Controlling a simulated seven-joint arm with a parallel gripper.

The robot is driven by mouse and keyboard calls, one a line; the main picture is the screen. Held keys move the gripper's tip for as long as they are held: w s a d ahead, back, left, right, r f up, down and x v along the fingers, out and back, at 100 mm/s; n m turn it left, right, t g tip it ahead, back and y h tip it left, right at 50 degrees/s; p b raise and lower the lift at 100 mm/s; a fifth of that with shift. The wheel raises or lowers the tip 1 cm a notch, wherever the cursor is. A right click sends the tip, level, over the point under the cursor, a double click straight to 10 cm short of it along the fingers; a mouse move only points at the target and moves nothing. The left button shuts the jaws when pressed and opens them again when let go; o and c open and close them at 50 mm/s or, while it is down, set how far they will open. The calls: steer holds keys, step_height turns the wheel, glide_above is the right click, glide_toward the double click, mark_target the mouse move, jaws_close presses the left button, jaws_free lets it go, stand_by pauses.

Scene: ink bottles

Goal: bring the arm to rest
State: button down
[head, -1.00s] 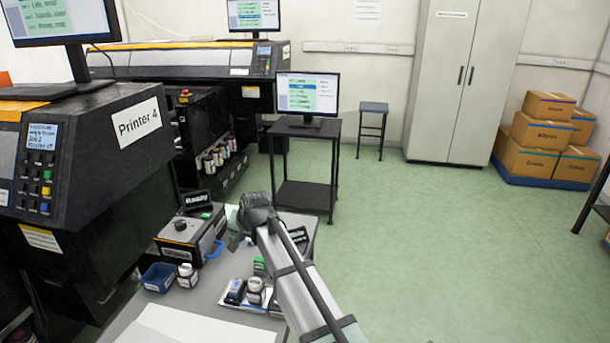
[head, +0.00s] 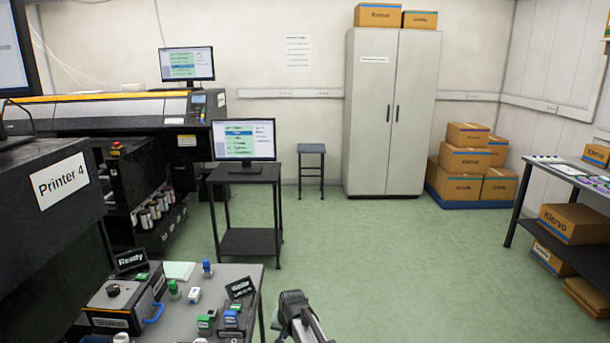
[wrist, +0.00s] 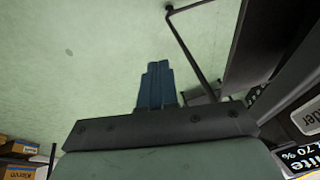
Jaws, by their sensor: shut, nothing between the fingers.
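My gripper (wrist: 157,66) shows in the wrist view with its two blue fingers together and nothing between them. It hangs over bare green floor, clear of any object. In the head view only a grey part of my arm (head: 300,318) shows at the bottom edge, just right of the grey worktable (head: 210,283). I cannot make out the fingers in that view.
The worktable bears a shaker (head: 120,305), small bottles and signs. A black stand (head: 246,190) with a monitor (head: 244,140) is behind it. A dark side table (head: 565,175) is at the right. The middle floor is free; boxes (wrist: 22,160) show in the wrist view.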

steer(key=s+d+f+g+h, duration=0.1)
steer(key=s+d+f+g, duration=0.1)
steer(key=s+d+f, duration=0.65)
steer(key=s+d+f+g+h, duration=0.1)
steer(key=s+d+f+g, duration=0.2)
steer(key=s+d+f, duration=0.6)
steer(key=s+d+f+g, duration=0.1)
steer(key=s+d+f, duration=0.1)
steer(key=s, duration=0.8)
steer(key=s+d+f+g, duration=0.2)
steer(key=s+f, duration=0.2)
steer(key=s, duration=0.7)
steer(key=s+d+f+n+g, duration=0.1)
steer(key=s+d+f+g, duration=0.1)
steer(key=s, duration=0.9)
steer(key=shift+s+d+f, duration=0.2)
steer(key=shift+f, duration=0.65)
steer(key=c, duration=1.8)
jaws_free()
